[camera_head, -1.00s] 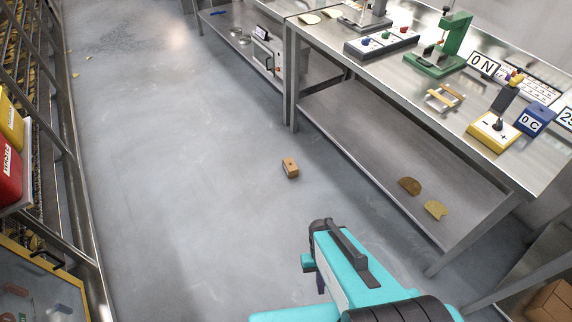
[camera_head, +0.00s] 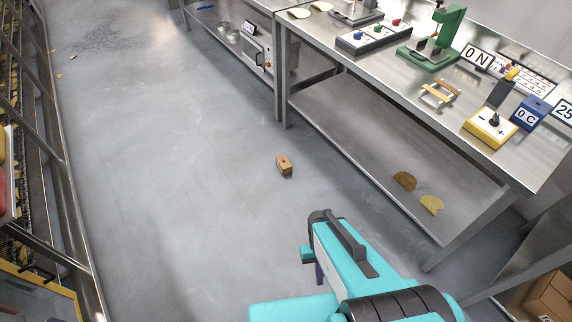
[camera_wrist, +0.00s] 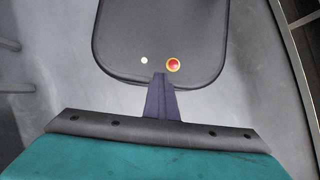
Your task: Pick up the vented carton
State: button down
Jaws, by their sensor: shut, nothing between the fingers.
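The vented carton (camera_head: 284,166) is a small brown box with a dark spot on it. It lies on the grey floor in the middle of the head view, left of the steel bench. It is not seen in the wrist view. My gripper (camera_wrist: 163,82) shows in the wrist view as narrow dark fingers, shut and empty, over a dark rounded panel of my own body. In the head view my teal arm is at the bottom, nearer than the carton and well apart from it.
A steel bench (camera_head: 405,65) with a lower shelf (camera_head: 350,122) runs along the right. A metal rack (camera_head: 55,165) stands at the left. A cardboard box (camera_head: 549,297) is at bottom right. The floor around the carton is clear.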

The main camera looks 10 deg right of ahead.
aim_at(284, 164)
jog(key=u, duration=1.1)
jog(key=i, duration=3.3)
